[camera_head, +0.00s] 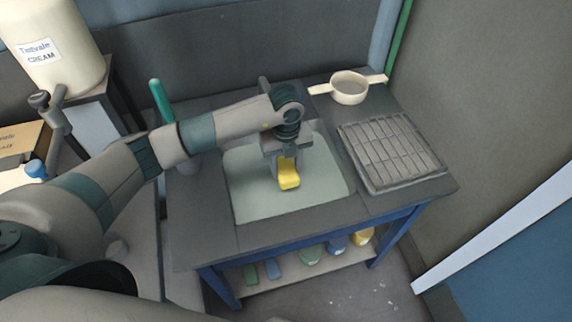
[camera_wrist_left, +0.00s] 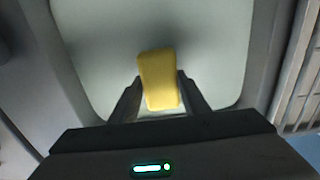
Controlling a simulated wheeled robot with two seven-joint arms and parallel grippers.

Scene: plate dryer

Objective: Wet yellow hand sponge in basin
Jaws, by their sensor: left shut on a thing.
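The yellow hand sponge (camera_head: 289,180) is held between the fingers of my left gripper (camera_head: 284,166). It also shows in the left wrist view (camera_wrist_left: 158,78), upright between the two dark fingers of the left gripper (camera_wrist_left: 161,98). The basin (camera_head: 250,206) is a pale grey-green rectangular sink set in the dark table top. My left gripper points down over the basin with the sponge at its tip. I cannot tell whether the sponge touches the basin floor, or whether the basin holds water. My right gripper is not in view.
A grey slatted drying rack (camera_head: 392,152) sits right of the basin. A cream strainer (camera_head: 349,88) lies at the back right. A green-handled item (camera_head: 160,100) stands at the back left. Several coloured items lie on the lower shelf (camera_head: 290,277). A wall stands at the right.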

